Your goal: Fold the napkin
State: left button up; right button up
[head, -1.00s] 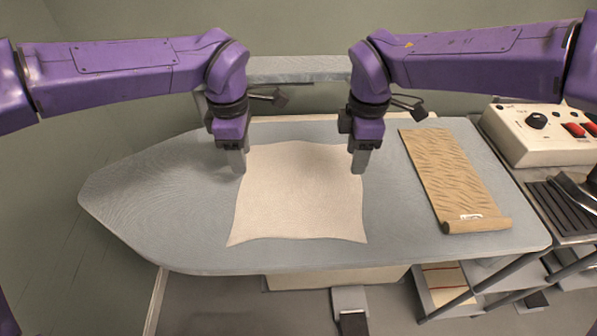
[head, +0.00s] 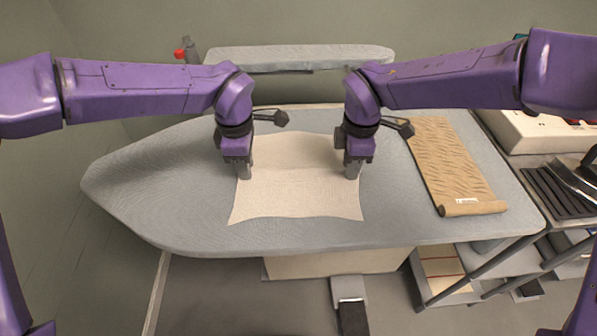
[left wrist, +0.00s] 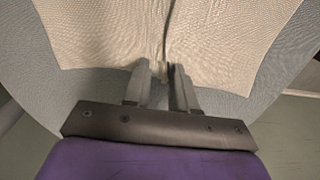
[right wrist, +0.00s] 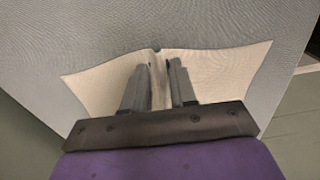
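The cream napkin (head: 298,197) lies on the grey ironing board, spread out, with a faint raised crease across its middle between my grippers. My left gripper (head: 245,172) points down at the napkin's left edge and is shut on a small pinch of cloth. In the left wrist view, the napkin (left wrist: 225,35) shows a dark crease running away from the fingertips (left wrist: 160,72). My right gripper (head: 352,172) points down near the right edge, also shut on a pinch. The right wrist view shows the napkin (right wrist: 220,68) puckered at its edge beyond the fingertips (right wrist: 158,68).
The ironing board (head: 150,190) is bare to the left of the napkin. A tan, partly rolled patterned cloth (head: 450,165) lies to the right. A control box (head: 525,130) and a dark ribbed rest (head: 555,193) stand past the right end.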

pick_arm(q)
jog(key=shift+f, duration=0.1)
grip_shut()
pick_arm(e)
grip_shut()
